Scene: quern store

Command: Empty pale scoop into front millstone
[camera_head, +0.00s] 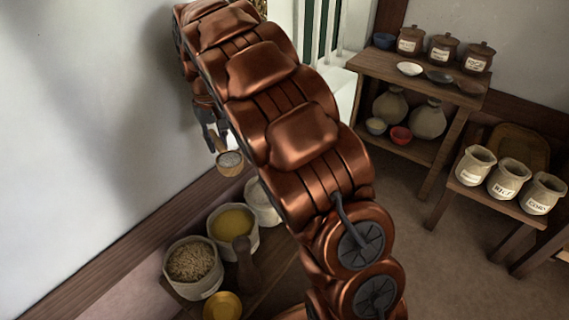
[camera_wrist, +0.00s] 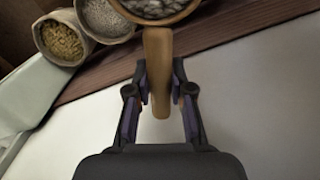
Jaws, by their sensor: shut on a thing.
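My gripper (camera_head: 213,140) is shut on the handle of a tan wooden scoop, which I take as the pale scoop (camera_head: 229,168). It holds the scoop in the air near the white wall, above the sacks. In the wrist view my gripper (camera_wrist: 159,88) has one finger on each side of the scoop's handle (camera_wrist: 158,60). The bowl points away from the gripper and has whitish-grey, grainy stuff in it; the wrist view cuts off the bowl's far part. I cannot make out a millstone in either view; my arm hides much of the middle.
Below stand a sack of brown grain (camera_head: 193,267), a sack of yellow meal (camera_head: 232,228), a pale sack (camera_head: 262,204), a yellow bowl (camera_head: 222,307) and a dark wooden pestle-like thing (camera_head: 246,262). A shelf (camera_head: 375,66) with jars and labelled pots (camera_head: 509,179) stand right. Floor between is clear.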

